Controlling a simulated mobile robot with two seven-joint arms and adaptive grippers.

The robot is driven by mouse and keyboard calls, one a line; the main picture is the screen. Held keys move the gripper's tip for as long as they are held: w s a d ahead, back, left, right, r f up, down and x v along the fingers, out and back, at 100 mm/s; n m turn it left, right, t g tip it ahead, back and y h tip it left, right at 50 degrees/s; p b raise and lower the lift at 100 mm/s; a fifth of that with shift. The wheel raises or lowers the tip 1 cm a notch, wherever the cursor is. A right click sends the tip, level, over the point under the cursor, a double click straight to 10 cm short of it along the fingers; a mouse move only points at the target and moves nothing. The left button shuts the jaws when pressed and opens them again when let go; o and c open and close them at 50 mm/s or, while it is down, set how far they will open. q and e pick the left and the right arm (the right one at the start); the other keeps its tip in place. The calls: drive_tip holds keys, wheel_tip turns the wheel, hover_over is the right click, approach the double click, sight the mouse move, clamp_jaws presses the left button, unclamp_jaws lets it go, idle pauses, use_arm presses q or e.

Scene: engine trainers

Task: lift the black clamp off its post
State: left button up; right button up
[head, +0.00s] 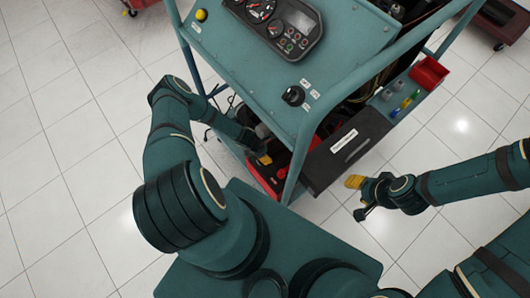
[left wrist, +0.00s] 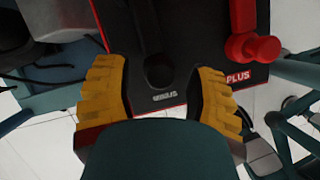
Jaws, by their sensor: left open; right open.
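The black clamp (left wrist: 159,72) sits on the battery top, above the MINUS label, with a dark cable running up from it. The battery (left wrist: 200,20) is black with red edges; in the head view its red part (head: 262,180) shows low in the teal stand. My left gripper (left wrist: 160,85) is open, its yellow fingers to either side of the clamp, with gaps visible; height cannot be told. The left gripper (head: 265,159) also shows in the head view, where the clamp is hidden. My right gripper (head: 357,189) is open and empty over the floor at right.
A red clamp (left wrist: 252,47) stands near the PLUS label, close to my left gripper's right finger. The teal stand's frame post (head: 298,150) and a dark labelled box (head: 345,150) are close by. A red bin (head: 428,73) is on the side shelf. White floor is free at left.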

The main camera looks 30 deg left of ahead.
sight(272, 150)
use_arm(q)
clamp_jaws()
drive_tip(key=shift+w+d+r, duration=0.1)
drive_tip(key=shift+w+r, duration=0.05)
drive_tip(key=shift+r, duration=0.15)
drive_tip(key=shift+w+d+r+p, duration=0.15)
drive_tip(key=shift+w+r+p, duration=0.25)
drive_tip(key=shift+r, duration=0.25)
drive_tip(key=shift+w+d+r+p, duration=0.15)
drive_tip(key=shift+w+r+p, duration=0.15)
drive_tip(key=shift+w+r, duration=0.25)
drive_tip(key=shift+w+d+r, duration=0.25)
drive_tip(key=shift+w+r, duration=0.25)
drive_tip(key=shift+r, duration=0.1)
drive_tip(key=shift+w+d+r, duration=0.1)
drive_tip(key=shift+w+r, duration=0.25)
drive_tip(key=shift+w, duration=0.25)
